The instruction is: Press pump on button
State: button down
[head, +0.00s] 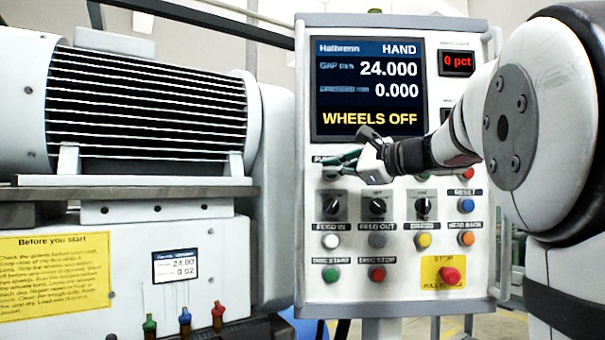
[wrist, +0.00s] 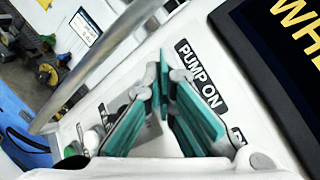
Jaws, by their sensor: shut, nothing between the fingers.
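The control panel (head: 398,297) stands upright in the middle of the head view. The PUMP ON label (wrist: 201,75) reads clearly in the wrist view; in the head view my fingers partly cover that top-left label. The pump on button is hidden behind my fingers, so its state does not show. My gripper (head: 330,163), with teal finger pads, is shut and empty at the panel's upper-left button spot, just below the screen. In the wrist view the gripper (wrist: 165,82) has its tips just left of the label. I cannot tell whether they touch the button.
The screen (head: 367,90) reads HAND and WHEELS OFF. Below my gripper are selector switches (head: 377,206) and several buttons, including a red stop button (head: 449,275) on yellow. A metal handle rail (head: 299,160) runs along the panel's left edge, beside the grinder (head: 120,220).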

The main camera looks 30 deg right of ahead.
jog(key=shift+w+d, duration=0.1)
jog(key=shift+w, duration=0.1)
jog(key=shift+s, duration=0.15)
dwell(0.5)
jog(key=shift+s+a, duration=0.5)
jog(key=shift+s, duration=0.15)
jog(key=shift+s+a, duration=0.45)
jog(key=shift+s, duration=0.3)
jog(key=shift+s+a, duration=0.4)
jog(key=shift+s, duration=0.3)
jog(key=shift+s+a, duration=0.45)
jog(key=shift+s, duration=0.3)
